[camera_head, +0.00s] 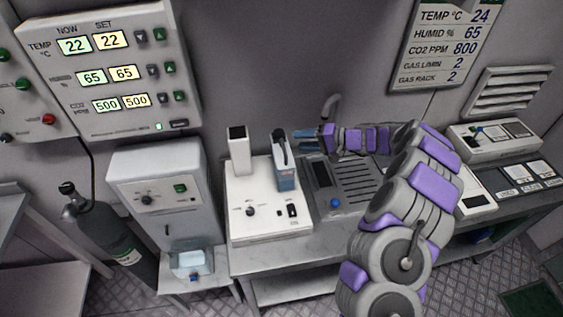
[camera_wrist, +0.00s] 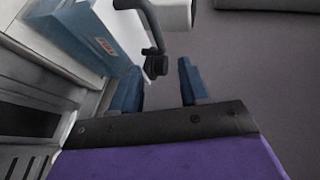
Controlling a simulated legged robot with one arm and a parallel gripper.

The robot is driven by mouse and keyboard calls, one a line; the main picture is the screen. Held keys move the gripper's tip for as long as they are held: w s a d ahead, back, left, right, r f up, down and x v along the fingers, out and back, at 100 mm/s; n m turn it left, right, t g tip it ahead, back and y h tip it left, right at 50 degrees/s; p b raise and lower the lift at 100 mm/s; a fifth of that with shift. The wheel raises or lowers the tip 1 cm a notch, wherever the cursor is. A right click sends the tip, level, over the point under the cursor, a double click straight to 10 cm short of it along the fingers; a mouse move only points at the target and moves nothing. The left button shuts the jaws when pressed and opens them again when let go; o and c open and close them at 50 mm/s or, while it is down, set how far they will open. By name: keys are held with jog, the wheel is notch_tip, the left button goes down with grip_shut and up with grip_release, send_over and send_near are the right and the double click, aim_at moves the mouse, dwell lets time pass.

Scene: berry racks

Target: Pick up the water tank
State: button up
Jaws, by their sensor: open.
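The water tank (camera_head: 286,178) looks like the blue box with a dark handle (camera_head: 279,146), standing upright on the white unit (camera_head: 262,222). In the wrist view the blue tank (camera_wrist: 88,35) carries a red-and-white label and is at the upper left. Its dark handle (camera_wrist: 153,40) reaches down near the gap between my fingertips. My gripper (camera_head: 301,138) is just right of the tank's top, at about handle height, with its blue fingers pointing left. The fingers (camera_wrist: 159,72) are apart and empty. I cannot tell whether the handle lies between them.
A white upright post (camera_head: 239,151) stands left of the tank. A grey ribbed unit (camera_head: 345,188) lies under my forearm. A cabinet (camera_head: 165,190) with a pale blue container (camera_head: 191,264) before it and a dark gas cylinder (camera_head: 105,228) are left. Wall panels stand behind.

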aim_at(288, 151)
jog(key=x, duration=0.2)
jog(key=s+b+x, duration=0.1)
jog(key=x, duration=0.2)
jog(key=shift+f, duration=0.1)
jog(key=shift+w+a, duration=0.15)
jog(key=shift+a, duration=0.3)
jog(key=shift+c, duration=0.4)
jog(key=shift+d, duration=0.15)
grip_shut()
jog(key=shift+f, duration=0.25)
